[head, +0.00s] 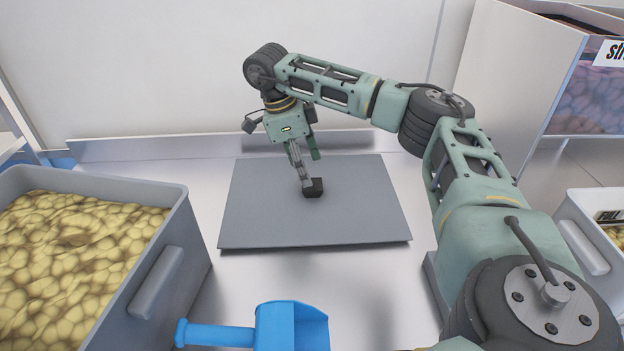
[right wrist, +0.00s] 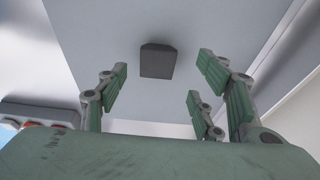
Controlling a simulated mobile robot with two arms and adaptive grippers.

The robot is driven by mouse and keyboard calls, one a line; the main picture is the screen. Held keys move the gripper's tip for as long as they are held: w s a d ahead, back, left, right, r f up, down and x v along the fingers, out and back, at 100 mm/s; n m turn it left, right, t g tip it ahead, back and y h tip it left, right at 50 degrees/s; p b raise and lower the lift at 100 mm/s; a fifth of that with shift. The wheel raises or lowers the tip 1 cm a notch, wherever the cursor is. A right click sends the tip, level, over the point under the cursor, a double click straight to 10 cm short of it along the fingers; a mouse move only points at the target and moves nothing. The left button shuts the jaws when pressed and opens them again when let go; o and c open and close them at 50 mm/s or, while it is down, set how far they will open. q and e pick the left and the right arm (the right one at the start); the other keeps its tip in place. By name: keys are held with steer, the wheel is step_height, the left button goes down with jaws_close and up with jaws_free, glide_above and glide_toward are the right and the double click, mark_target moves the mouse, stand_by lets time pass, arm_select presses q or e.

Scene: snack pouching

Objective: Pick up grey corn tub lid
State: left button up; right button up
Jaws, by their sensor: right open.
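The grey corn tub lid (head: 268,214) lies flat on the metal counter, in the middle of the head view. A dark block-shaped handle (head: 313,187) stands up from its middle. My right gripper (head: 308,172) is above the lid, pointing down by the handle. In the right wrist view the lid (right wrist: 100,55) fills most of the picture, with the handle (right wrist: 157,61) ahead of my right gripper (right wrist: 160,90). Its fingers are spread apart and hold nothing. My left gripper is not in view.
A grey tub (head: 188,262) of yellow, lumpy food stands at the left. A blue scoop (head: 291,326) lies at the front. Another tub (head: 589,248) is at the far right, and a bin (head: 590,100) stands behind it. A low wall edge (head: 150,148) runs along the back.

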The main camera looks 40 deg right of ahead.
mark_target(312, 191)
steer(key=x, duration=0.3)
steer(key=shift+s+d+f+p, duration=0.1)
steer(key=shift+s+f+p, duration=0.25)
steer(key=shift+f, duration=0.35)
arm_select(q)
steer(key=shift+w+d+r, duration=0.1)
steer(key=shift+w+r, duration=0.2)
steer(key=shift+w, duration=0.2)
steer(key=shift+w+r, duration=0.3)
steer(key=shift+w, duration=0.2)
arm_select(e)
steer(key=shift+c, duration=0.2)
steer(key=c, duration=0.8)
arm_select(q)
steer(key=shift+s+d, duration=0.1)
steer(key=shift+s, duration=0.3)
arm_select(e)
jaws_close()
steer(key=shift+r, duration=0.1)
